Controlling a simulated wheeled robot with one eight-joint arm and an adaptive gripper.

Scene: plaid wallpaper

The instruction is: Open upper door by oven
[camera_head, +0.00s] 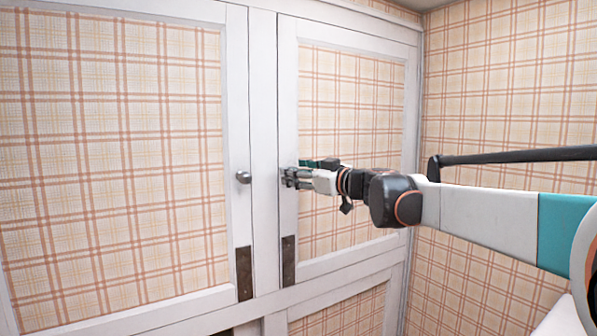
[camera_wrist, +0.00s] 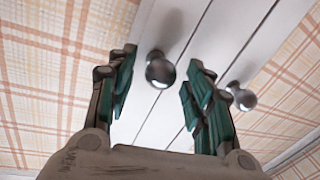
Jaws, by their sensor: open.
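Two upper cabinet doors with white frames and plaid panels are in the head view, a left door (camera_head: 120,150) and a right door (camera_head: 350,110). Both look shut. The left door's round metal knob (camera_head: 243,177) is clear of my gripper. My gripper (camera_head: 286,178) is at the left edge of the right door and hides that spot. In the wrist view, my open gripper (camera_wrist: 161,80) has a round knob (camera_wrist: 160,72) between its fingertips, with gaps on both sides. A second knob (camera_wrist: 243,97) is outside the fingers to the right. No oven is visible.
Dark plates (camera_head: 244,272) (camera_head: 288,260) are on the lower inner corners of both doors. A lower cabinet panel (camera_head: 340,312) is below the right door. A plaid side wall (camera_head: 500,90) meets the cabinet at the right. Space in front of the left door is clear.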

